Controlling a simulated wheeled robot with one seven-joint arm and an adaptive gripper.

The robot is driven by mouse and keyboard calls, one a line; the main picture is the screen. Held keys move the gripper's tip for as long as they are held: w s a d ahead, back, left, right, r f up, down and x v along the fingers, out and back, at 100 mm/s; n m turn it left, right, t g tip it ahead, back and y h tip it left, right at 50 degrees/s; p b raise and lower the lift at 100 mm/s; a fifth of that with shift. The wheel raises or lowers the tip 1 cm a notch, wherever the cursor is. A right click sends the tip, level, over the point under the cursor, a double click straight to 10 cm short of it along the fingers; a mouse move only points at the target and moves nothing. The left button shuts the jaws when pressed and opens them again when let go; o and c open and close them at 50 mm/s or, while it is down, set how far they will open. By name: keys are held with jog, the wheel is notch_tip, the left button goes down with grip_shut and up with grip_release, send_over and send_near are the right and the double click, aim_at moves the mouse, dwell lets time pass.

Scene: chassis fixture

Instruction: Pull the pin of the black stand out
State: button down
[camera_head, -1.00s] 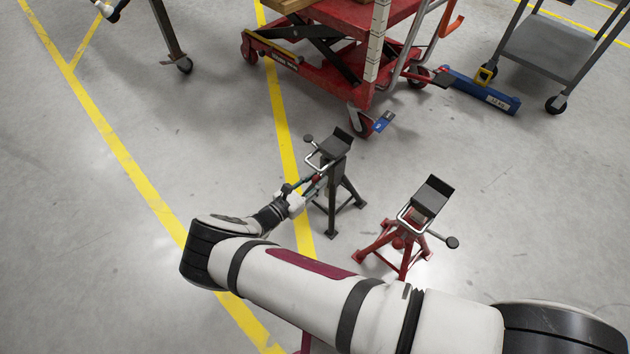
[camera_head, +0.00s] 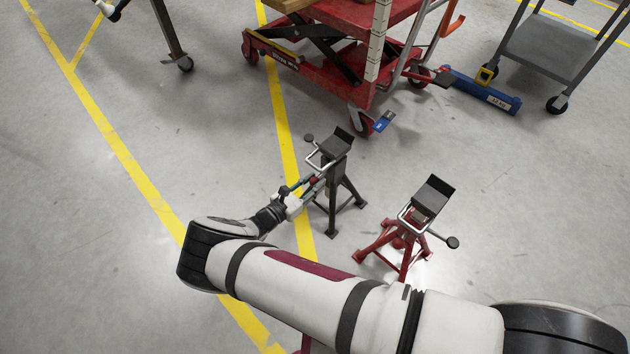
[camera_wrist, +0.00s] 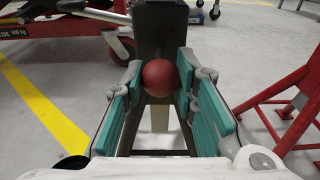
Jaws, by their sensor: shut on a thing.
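The black stand (camera_head: 335,187) stands upright on the floor in the head view, with a dark tilted top and a metal handle. Its post (camera_wrist: 160,28) rises straight ahead in the wrist view. The pin's red ball knob (camera_wrist: 160,77) shows in front of the post; in the head view the knob (camera_head: 314,181) is small and partly covered. My gripper (camera_wrist: 160,80) is shut on this knob, with a teal-padded finger on each side. The pin's shaft is hidden behind the knob, so I cannot tell how deep it sits.
A similar red stand (camera_head: 391,243) is close at the right, and its leg (camera_wrist: 280,98) shows in the wrist view. A red lift cart (camera_head: 320,62) stands behind. A blue bar (camera_head: 482,92) and a grey cart (camera_head: 553,50) are at the back right.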

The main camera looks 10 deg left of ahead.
jog(key=shift+v, duration=1.55)
jog(key=shift+c, duration=1)
grip_release()
jog(key=shift+f, duration=0.15)
jog(key=v, duration=0.8)
jog(key=shift+f, duration=0.45)
jog(key=shift+s, duration=0.15)
